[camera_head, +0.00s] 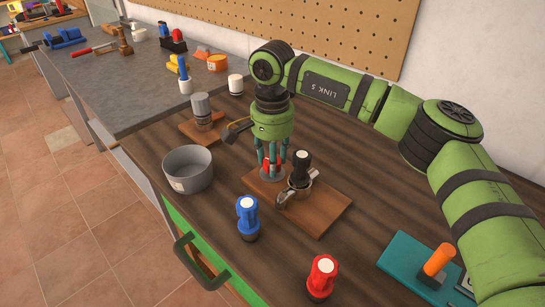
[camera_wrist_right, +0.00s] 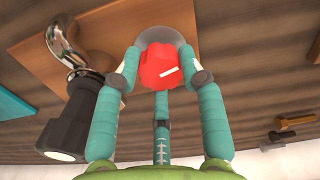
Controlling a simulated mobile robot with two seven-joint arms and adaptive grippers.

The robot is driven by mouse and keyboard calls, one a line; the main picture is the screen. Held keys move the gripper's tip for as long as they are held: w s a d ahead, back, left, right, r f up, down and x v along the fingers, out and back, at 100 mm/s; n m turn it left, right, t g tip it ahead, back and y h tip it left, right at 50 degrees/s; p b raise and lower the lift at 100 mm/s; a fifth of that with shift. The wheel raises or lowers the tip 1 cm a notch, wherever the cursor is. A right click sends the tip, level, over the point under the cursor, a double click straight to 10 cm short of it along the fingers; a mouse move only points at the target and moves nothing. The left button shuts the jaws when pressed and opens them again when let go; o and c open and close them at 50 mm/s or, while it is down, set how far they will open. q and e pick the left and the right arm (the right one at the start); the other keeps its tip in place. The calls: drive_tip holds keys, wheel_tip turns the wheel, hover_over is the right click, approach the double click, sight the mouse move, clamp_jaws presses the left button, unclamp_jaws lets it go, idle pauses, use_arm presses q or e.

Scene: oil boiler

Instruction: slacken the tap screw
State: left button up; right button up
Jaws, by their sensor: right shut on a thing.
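The red tap screw (camera_wrist_right: 158,66) shows in the right wrist view as a rounded red knob with a white mark, in front of a grey round part. In the head view only slivers of red show between the fingers. My right gripper (camera_head: 271,166) points down over the wooden board (camera_head: 322,210), and its teal fingers are closed around the red knob. The fingers also show in the right wrist view (camera_wrist_right: 160,75). Beside it on the board stands a black-topped metal fitting (camera_head: 300,172) with a curved metal spout. My left gripper is not in view.
A grey pot (camera_head: 187,169) stands left of the board. A blue-capped bottle (camera_head: 247,216) and a red-capped one (camera_head: 321,277) stand in front. A teal tray (camera_head: 404,262) with an orange-handled tool (camera_head: 438,262) lies at right. Bare wood lies between them.

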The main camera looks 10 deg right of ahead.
drive_tip(key=o, duration=1.1)
drive_tip(key=shift+o, duration=0.2)
wheel_tip(320, 180, up, 12)
